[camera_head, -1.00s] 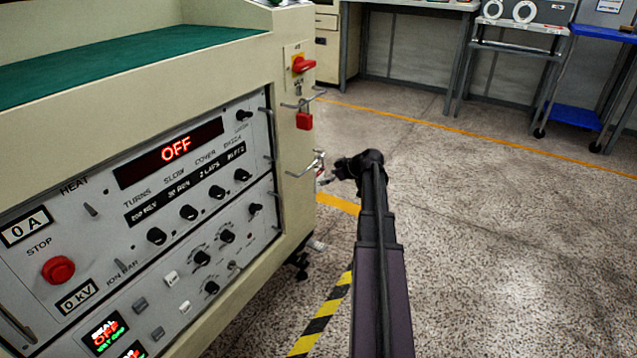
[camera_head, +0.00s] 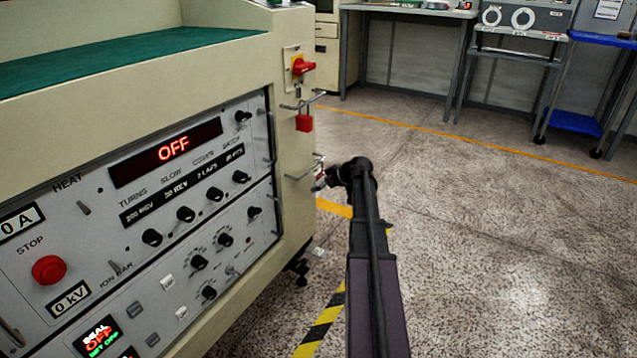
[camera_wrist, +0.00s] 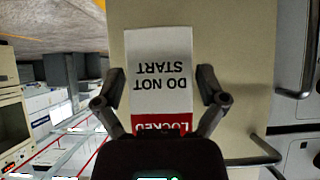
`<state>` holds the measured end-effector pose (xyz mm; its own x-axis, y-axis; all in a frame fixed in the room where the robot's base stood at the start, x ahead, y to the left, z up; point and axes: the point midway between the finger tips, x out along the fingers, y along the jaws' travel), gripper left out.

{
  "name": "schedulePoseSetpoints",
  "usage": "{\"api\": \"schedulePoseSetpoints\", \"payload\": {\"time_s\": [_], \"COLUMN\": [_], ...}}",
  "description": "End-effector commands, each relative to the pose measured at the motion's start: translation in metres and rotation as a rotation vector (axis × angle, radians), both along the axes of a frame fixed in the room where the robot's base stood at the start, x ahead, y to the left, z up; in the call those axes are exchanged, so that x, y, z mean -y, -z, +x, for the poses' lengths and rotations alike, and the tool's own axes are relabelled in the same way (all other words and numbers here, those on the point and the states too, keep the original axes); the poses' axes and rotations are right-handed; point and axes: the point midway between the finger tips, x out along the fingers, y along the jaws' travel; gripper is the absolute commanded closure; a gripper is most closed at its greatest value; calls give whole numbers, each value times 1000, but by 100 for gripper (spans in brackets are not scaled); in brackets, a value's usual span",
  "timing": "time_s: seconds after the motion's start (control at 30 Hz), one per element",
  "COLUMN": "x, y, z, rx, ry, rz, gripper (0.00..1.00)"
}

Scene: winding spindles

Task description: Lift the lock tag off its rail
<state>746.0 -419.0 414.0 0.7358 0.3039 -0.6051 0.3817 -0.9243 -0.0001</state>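The lock tag (camera_wrist: 160,75) fills the middle of the wrist view, white with a red band. It reads "LOCKED" and "DO NOT START", upside down. My gripper (camera_wrist: 160,76) is open, with one finger on each side of the tag and a narrow gap showing on both sides. In the head view my gripper (camera_head: 326,179) is at the cabinet's right side, just by the lower metal rail (camera_head: 304,169). There the tag is mostly hidden by the gripper. Where the tag meets its rail is hidden in the wrist view.
The cream cabinet (camera_head: 293,205) with its control panel stands on the left. Above the lower rail are an upper rail (camera_head: 302,103) with a red padlock (camera_head: 304,123) and a red rotary switch (camera_head: 303,66). Floor to the right is clear.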

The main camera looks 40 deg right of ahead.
Motion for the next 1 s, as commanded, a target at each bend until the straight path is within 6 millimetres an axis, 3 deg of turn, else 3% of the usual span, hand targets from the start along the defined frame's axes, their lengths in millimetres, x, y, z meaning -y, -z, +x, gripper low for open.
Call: {"api": "schedulePoseSetpoints", "payload": {"time_s": [0.03, 0.13, 1.0], "x": [0, 0, -1], "y": [0, 0, -18], "z": [0, 0, 0], "rx": [0, 0, 0], "ry": [0, 0, -1], "rz": [0, 0, 1], "gripper": [38, 66, 66]}}
